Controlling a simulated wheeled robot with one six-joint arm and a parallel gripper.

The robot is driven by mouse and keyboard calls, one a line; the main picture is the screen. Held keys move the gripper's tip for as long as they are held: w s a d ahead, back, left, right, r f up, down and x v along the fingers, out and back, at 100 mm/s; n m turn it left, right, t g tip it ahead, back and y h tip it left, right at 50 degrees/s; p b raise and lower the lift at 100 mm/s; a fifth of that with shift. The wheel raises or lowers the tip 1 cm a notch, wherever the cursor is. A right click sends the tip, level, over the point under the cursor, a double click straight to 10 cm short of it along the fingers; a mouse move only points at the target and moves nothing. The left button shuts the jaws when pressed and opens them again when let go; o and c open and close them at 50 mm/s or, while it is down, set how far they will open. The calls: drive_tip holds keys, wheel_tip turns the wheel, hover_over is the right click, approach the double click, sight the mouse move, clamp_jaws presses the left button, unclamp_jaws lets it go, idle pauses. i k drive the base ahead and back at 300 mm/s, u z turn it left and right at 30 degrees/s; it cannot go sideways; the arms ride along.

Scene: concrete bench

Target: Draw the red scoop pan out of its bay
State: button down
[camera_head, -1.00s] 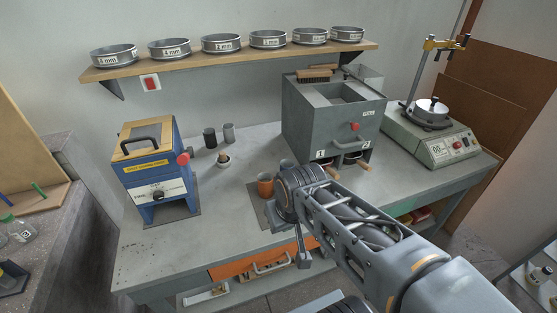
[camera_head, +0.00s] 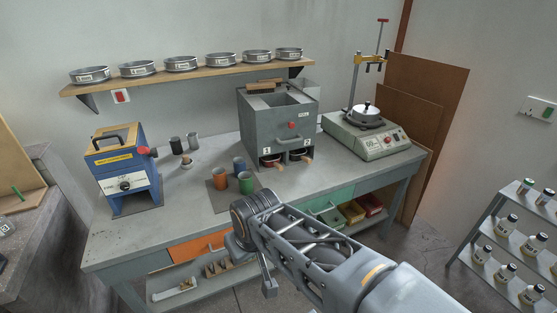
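A red pan-like tray (camera_head: 370,204) sits on the low shelf under the bench, at the right beside a yellow one (camera_head: 351,212). The grey box (camera_head: 277,122) on the bench has two dark bays low in front, marked 1 and 2. A pan with a pale handle shows in the left bay (camera_head: 270,161) and another in the right bay (camera_head: 302,156); their colours are too small to tell. My gripper (camera_head: 269,286) hangs at the end of my arm before the bench front, apart from these pans. Its fingers are not clear enough to judge.
A blue machine (camera_head: 122,170) is at left, a scale-like device (camera_head: 372,137) at right. A bottle rack (camera_head: 508,240) stands at far right.

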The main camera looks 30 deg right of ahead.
sight(270, 158)
drive_tip(key=z, duration=0.8)
drive_tip(key=i, duration=0.5)
drive_tip(key=u, duration=4.05)
drive_tip(key=k, duration=1.3)
drive_tip(key=z, duration=1.15)
